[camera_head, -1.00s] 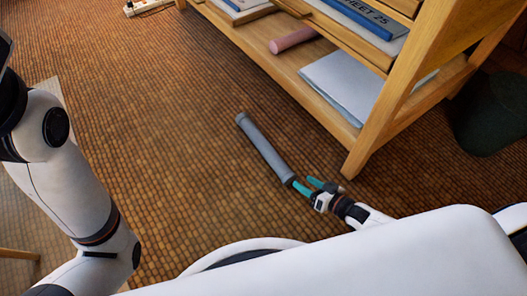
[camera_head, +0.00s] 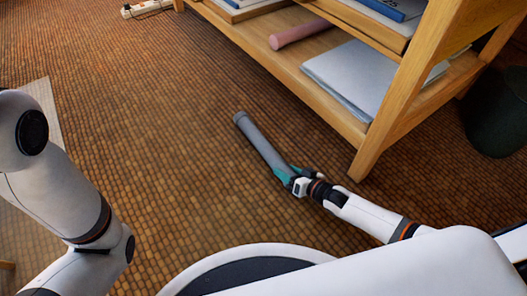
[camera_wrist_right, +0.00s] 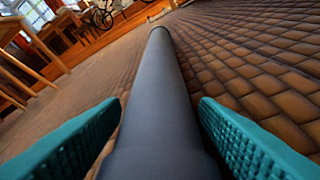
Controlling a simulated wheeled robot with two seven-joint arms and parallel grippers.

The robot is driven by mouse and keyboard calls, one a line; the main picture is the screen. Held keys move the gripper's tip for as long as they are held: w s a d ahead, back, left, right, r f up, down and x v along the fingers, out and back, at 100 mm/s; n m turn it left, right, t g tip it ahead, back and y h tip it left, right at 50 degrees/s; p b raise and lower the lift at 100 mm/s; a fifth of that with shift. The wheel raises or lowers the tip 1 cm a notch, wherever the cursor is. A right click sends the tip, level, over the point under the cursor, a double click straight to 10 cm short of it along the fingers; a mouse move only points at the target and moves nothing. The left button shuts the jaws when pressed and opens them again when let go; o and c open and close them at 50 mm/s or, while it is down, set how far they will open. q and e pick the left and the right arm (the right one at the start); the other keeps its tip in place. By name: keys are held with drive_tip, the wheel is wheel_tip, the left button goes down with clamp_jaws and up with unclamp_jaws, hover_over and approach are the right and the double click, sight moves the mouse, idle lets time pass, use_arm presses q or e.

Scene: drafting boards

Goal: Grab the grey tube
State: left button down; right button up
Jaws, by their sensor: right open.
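The grey tube (camera_head: 262,143) lies on the tiled floor in the head view, in front of the wooden shelf. Its far end points up and left in the picture. My right gripper (camera_head: 286,174) is at its near end. In the right wrist view the tube (camera_wrist_right: 155,100) runs away between the two teal fingers (camera_wrist_right: 160,140), one on each side of it. The fingers are open, and floor shows between the right finger and the tube. My left arm shows at the left of the head view, but its gripper is out of the picture.
A wooden shelf (camera_head: 365,160) stands just right of the tube, with a pink roll (camera_head: 298,34) and grey-white sheets (camera_head: 350,75) on its low board. A dark green bin (camera_head: 497,115) is at the right. Floor left of the tube is clear.

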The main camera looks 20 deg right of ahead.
drive_tip(key=shift+w+a+f, duration=0.1)
drive_tip(key=shift+w+a, duration=0.1)
drive_tip(key=shift+w, duration=0.2)
drive_tip(key=c, duration=0.7)
